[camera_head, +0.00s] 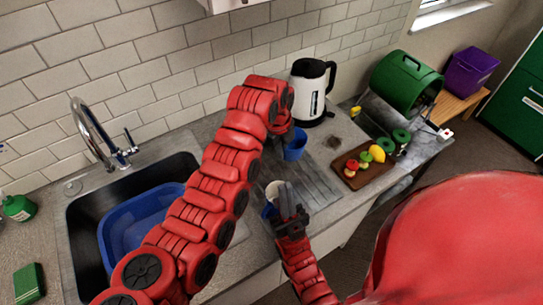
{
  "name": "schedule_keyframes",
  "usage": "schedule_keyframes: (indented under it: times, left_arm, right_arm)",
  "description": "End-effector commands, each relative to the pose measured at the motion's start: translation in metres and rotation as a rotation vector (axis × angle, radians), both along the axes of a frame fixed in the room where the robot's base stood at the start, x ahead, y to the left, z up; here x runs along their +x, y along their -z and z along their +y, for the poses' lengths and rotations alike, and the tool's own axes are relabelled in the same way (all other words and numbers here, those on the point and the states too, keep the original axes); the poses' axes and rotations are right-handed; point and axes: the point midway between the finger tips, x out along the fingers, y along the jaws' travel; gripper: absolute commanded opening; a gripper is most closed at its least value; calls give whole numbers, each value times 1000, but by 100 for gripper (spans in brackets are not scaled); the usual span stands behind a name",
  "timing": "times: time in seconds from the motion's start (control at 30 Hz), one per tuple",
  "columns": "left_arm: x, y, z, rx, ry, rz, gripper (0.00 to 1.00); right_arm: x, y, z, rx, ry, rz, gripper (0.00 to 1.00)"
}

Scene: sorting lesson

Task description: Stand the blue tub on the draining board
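A small blue tub (295,149) is upright at the back of the grey ribbed draining board (322,184); I cannot tell whether it touches the surface. My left gripper (289,134) is right at the tub's left rim, its fingers mostly hidden by my wrist. My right gripper (291,205) is low over the front of the draining board, beside a pale round cup-like thing (274,188) with blue below it. I cannot tell whether its fingers grip that. A larger blue basin (125,235) sits in the sink, partly behind my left arm.
The sink (82,212) and tap (97,130) are at left. A white kettle (308,90) stands behind the board. A brown tray (358,178) with food pieces, several green things and a green bin (405,82) are to the right. The ribbed board between my grippers looks clear.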

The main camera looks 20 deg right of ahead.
Motion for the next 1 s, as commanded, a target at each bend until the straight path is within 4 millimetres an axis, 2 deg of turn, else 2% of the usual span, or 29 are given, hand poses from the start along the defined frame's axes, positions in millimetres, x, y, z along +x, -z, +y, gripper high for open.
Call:
schedule_keyframes:
  times: [0.13, 0.23, 0.4, 0.57, 0.7, 1.0]
  left_arm:
    - [-8, 10, -9, 0, 75, 3, 0]
    - [-9, 27, -8, 1, 77, 4, 0]
    - [-8, 61, -8, 1, 75, 2, 0]
    - [-7, 78, -8, 0, 74, 0, 0]
    - [-8, 100, -8, -1, 75, 0, 0]
    - [-7, 102, -8, -2, 73, -1, 0]
  right_arm:
    - [0, -5, 0, 0, 0, 0, 0]
    - [0, -9, 0, 0, 0, 0, 0]
    - [0, -5, 0, 0, 0, 0, 0]
    - [0, -2, 0, 0, 0, 0, 0]
    - [0, 7, 0, 0, 0, 0, 0]
    - [0, 7, 0, 0, 0, 0, 0]
